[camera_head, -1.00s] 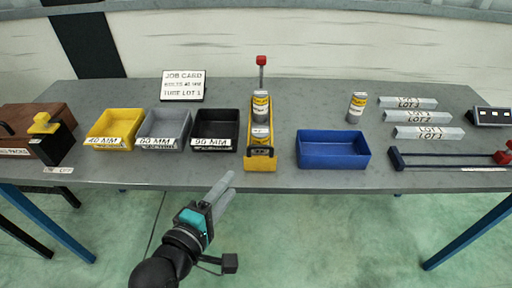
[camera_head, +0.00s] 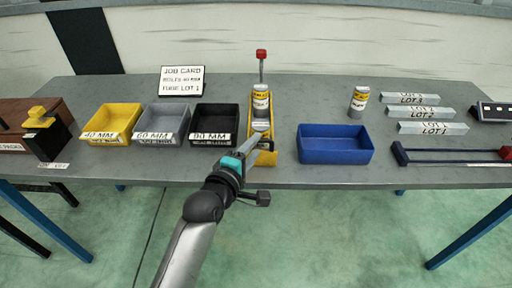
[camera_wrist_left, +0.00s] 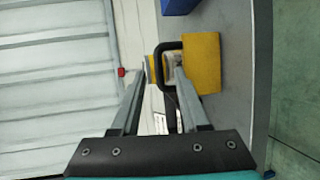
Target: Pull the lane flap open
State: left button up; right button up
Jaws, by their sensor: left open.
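The lane flap is the yellow front panel (camera_head: 266,157) of the narrow lane at the middle of the table's front edge. It also shows in the left wrist view (camera_wrist_left: 202,62), with a black looped handle (camera_wrist_left: 162,47) on it. My left gripper (camera_head: 256,143) is open in front of the lane and hides part of the flap in the head view. In the left wrist view its two fingertips (camera_wrist_left: 162,69) lie around the handle's image; whether they touch it I cannot tell. A labelled can (camera_head: 261,101) stands in the lane. My right gripper is not in view.
Yellow (camera_head: 112,126), grey (camera_head: 162,124) and black (camera_head: 215,124) bins stand left of the lane. A blue bin (camera_head: 335,145) is close on its right. A red-topped post (camera_head: 262,55) rises behind. The floor in front is clear.

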pick_arm(q)
jog(key=shift+x, duration=0.8)
grip_shut()
dwell(1.0)
